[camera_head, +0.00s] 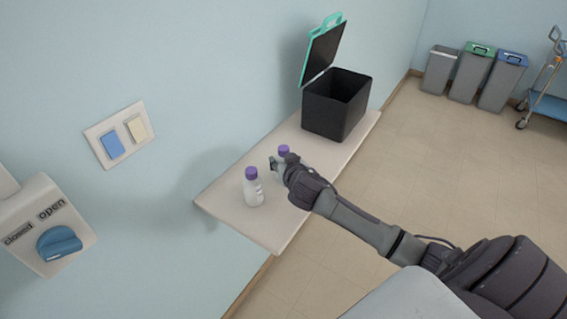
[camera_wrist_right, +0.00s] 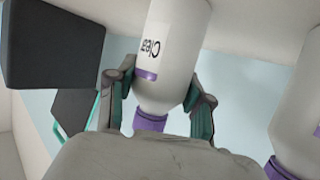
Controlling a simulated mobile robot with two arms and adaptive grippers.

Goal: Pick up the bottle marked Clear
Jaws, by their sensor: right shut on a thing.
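The bottle marked Clear (camera_wrist_right: 172,50) is white with a purple cap, and its label shows in the wrist view, where the picture is upside down. My right gripper (camera_wrist_right: 160,100) has a finger on each side of it and is shut on it. In the head view the gripper (camera_head: 279,166) partly hides this bottle, and its purple cap (camera_head: 284,149) shows above the fingers. I cannot tell whether its base rests on the shelf. A second white bottle with a purple cap (camera_head: 253,190) stands upright on the shelf, left of the gripper. My left gripper is not in view.
The pale shelf (camera_head: 265,230) runs along the wall. A black bin (camera_head: 337,108) with a raised, teal-edged lid stands at its far end. A wall switch plate (camera_head: 118,136) and a blue knob (camera_head: 58,243) are on the left. Waste bins (camera_head: 470,78) stand far right.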

